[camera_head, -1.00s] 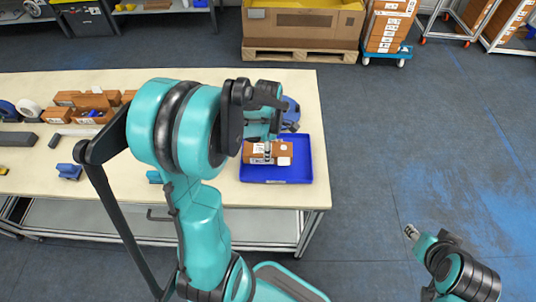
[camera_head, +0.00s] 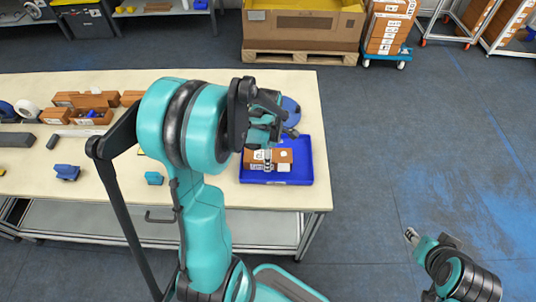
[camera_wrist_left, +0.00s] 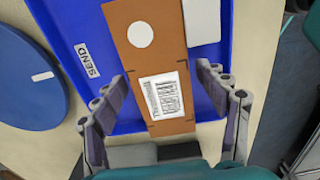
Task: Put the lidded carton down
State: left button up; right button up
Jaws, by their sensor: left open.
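The brown lidded carton (camera_head: 284,156) rests in the blue tray (camera_head: 305,176) at the table's right end. In the left wrist view the carton (camera_wrist_left: 160,58) shows a barcode label and a white round spot, and the tray (camera_wrist_left: 85,22) carries a SEND label. My left gripper (camera_head: 267,158) is over the carton's near end. In the wrist view its fingers (camera_wrist_left: 162,78) are spread apart, one on each side of the carton, with gaps showing. My right gripper (camera_head: 411,235) is at the right, over the floor, far from the carton; its jaws are too small to judge.
A white item (camera_wrist_left: 201,20) lies beside the carton in the tray. A round blue object (camera_wrist_left: 28,85) stands just outside the tray. Several brown boxes (camera_head: 95,100) and small blue objects (camera_head: 67,172) are on the table's left. My left arm hides the middle of the table.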

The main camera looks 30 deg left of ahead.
pick_arm(q)
notch_tip(320, 180, up, 11)
jog(key=p, duration=0.4)
jog(key=s+d+r+m+t, duration=0.3)
jog(key=d+m, duration=0.3)
jog(key=m, duration=0.6)
jog(key=s+d+r+m+t, duration=0.4)
jog(key=d+m, duration=0.3)
jog(key=m, duration=0.5)
jog(key=shift+s, duration=0.75)
jog(key=shift+f, duration=0.2)
notch_tip(320, 180, down, 6)
jog(key=b, duration=0.6)
